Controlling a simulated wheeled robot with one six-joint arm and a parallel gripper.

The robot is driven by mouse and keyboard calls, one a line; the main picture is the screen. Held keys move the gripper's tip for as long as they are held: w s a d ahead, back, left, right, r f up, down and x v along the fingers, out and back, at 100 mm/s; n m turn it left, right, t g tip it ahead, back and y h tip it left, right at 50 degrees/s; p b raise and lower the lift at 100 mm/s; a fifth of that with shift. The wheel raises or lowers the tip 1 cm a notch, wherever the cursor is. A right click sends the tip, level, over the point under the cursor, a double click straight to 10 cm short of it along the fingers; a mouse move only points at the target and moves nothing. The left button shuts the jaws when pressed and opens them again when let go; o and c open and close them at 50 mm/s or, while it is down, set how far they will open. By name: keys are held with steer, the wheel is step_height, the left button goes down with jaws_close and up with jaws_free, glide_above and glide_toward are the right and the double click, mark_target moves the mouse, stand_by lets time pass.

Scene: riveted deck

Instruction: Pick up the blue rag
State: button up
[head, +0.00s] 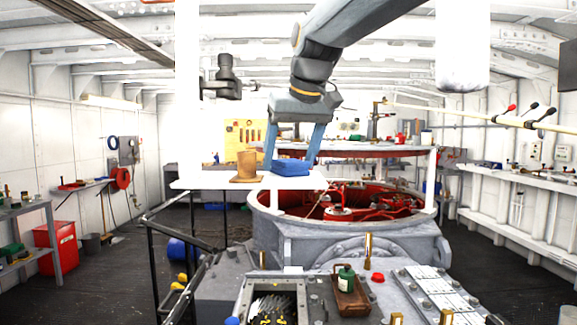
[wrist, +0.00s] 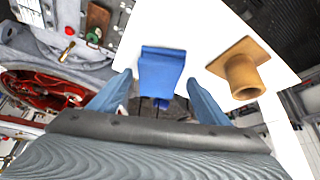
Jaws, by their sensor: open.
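The blue rag (head: 291,168) lies as a folded bundle on a white tabletop (head: 215,184), near its right end in the head view. In the wrist view the blue rag (wrist: 161,72) sits ahead of and between my two blue fingers. My gripper (head: 292,170) points down over the rag, with one finger to each side of it. My gripper (wrist: 147,92) is open and holds nothing. I cannot tell whether the fingers touch the rag.
A tan cylinder on a square base (head: 247,166) stands on the tabletop close left of the rag; it also shows in the wrist view (wrist: 241,74). A round housing with red machinery (head: 345,205) is right of and below the tabletop.

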mark_target(290, 161)
steer(key=shift+c, duration=0.4)
steer(key=c, duration=1.2)
steer(key=shift+o, duration=0.2)
step_height(290, 161, up, 10)
steer(key=b, duration=0.1)
steer(key=shift+b, duration=0.3)
